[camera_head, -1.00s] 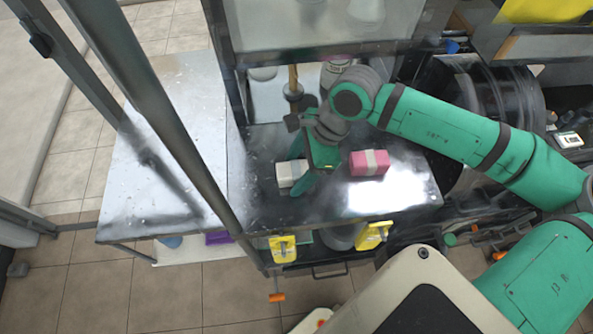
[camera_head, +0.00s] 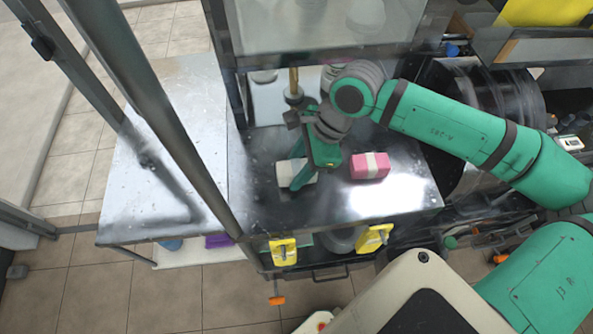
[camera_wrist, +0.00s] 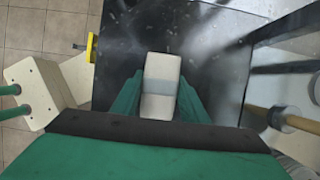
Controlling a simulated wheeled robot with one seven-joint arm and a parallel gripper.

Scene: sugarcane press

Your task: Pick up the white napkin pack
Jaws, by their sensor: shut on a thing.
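The white napkin pack (camera_head: 285,174) is on the metal counter (camera_head: 335,210), left of the pink pack, and is partly hidden by my gripper in the head view. In the wrist view the pack (camera_wrist: 162,75) is white with a pale grey-blue band around its middle. My gripper (camera_head: 297,177) is shut on the pack, with a green finger on each side of it in the wrist view (camera_wrist: 160,100). I cannot tell whether the pack is clear of the counter.
A pink pack with a pale band (camera_head: 370,166) sits just right of my gripper. A glass-panelled cabinet frame (camera_head: 330,55) rises behind the counter, and a dark post (camera_head: 190,140) stands at the left. Yellow clips (camera_head: 283,252) hang on the front edge. Bare counter lies in front.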

